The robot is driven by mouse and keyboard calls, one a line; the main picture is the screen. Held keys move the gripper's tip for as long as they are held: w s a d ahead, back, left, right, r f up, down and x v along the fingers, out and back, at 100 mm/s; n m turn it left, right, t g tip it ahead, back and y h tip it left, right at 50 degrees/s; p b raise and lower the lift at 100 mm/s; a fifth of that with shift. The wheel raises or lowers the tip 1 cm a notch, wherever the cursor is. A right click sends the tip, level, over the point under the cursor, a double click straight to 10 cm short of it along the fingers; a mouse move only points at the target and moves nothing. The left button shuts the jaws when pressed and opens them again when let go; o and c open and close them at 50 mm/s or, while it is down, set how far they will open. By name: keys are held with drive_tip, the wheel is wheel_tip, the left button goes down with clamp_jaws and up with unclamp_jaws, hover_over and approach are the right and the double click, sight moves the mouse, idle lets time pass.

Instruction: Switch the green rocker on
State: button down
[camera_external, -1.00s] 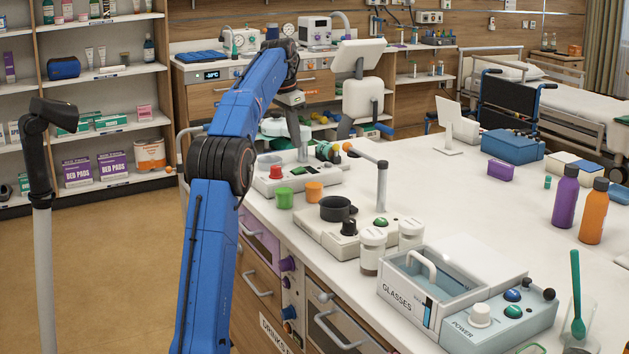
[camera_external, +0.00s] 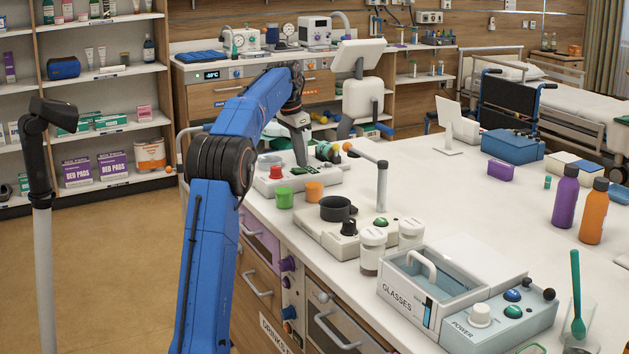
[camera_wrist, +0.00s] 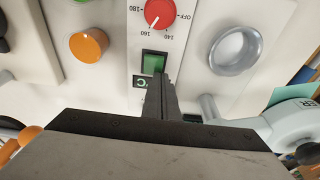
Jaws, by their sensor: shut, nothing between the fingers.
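The green rocker (camera_wrist: 154,63) sits in a black frame on a pale panel, just below a red dial in the wrist view. My gripper (camera_wrist: 163,80) is shut and empty, with its narrow fingertips over the lower right edge of the rocker. In the external view my gripper (camera_external: 302,163) points down at the pale unit (camera_external: 262,186) with the red knob (camera_external: 276,172). I cannot tell whether the fingertips touch the rocker or which way it is tipped.
An orange cup (camera_wrist: 88,46) is left of the panel and a silvery round bowl (camera_wrist: 233,50) is right of it in the wrist view. A green cup (camera_external: 284,198) stands in front of the unit.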

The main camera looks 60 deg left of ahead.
drive_tip(key=shift+s+f, duration=0.1)
drive_tip(key=shift+f, duration=0.05)
drive_tip(key=shift+s, duration=0.75)
drive_tip(key=shift+r, duration=0.2)
wheel_tip(320, 180, up, 14)
drive_tip(key=s, duration=0.2)
drive_tip(key=shift+s+f, duration=0.2)
drive_tip(key=shift+s, duration=0.1)
idle(0.5)
